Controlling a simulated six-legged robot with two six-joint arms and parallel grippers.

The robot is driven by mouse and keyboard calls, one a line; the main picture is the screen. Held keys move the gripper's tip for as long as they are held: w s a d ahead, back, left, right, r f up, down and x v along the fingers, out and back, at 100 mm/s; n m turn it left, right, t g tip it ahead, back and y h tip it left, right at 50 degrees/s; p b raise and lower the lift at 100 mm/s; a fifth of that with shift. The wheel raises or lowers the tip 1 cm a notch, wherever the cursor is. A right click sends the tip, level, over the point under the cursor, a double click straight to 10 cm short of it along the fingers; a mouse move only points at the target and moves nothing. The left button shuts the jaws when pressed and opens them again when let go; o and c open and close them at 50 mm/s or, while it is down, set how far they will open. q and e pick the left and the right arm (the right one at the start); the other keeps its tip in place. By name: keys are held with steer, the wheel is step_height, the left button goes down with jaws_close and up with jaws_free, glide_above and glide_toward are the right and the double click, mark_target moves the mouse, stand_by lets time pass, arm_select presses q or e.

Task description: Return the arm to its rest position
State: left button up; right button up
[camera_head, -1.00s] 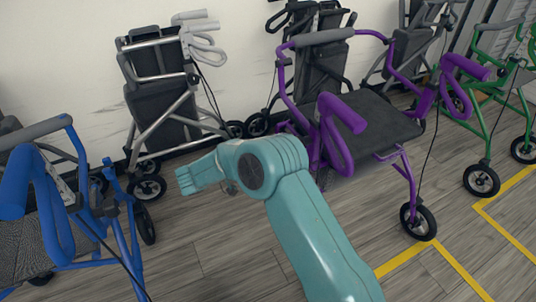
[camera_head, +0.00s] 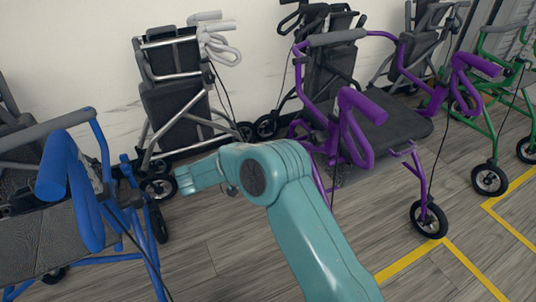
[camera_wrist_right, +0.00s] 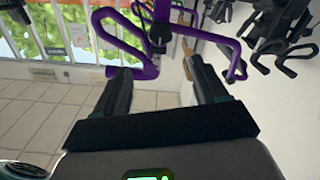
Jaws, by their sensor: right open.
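My right arm (camera_head: 270,185) is teal and bent. It rises from the bottom of the head view, and its forearm points left above the floor. My right gripper (camera_wrist_right: 157,72) shows in the right wrist view with its two dark fingers apart and nothing between them. A purple walker frame (camera_wrist_right: 138,52) appears beyond the fingertips there; the picture does not show the exact gap. My left gripper is not in view.
A blue walker (camera_head: 75,190) stands at the left and a purple walker (camera_head: 385,130) right of my arm. A folded grey walker (camera_head: 178,95) leans near the wall. A green walker (camera_head: 490,130) is at far right. Grey floor (camera_head: 225,250) is clear between blue walker and arm.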

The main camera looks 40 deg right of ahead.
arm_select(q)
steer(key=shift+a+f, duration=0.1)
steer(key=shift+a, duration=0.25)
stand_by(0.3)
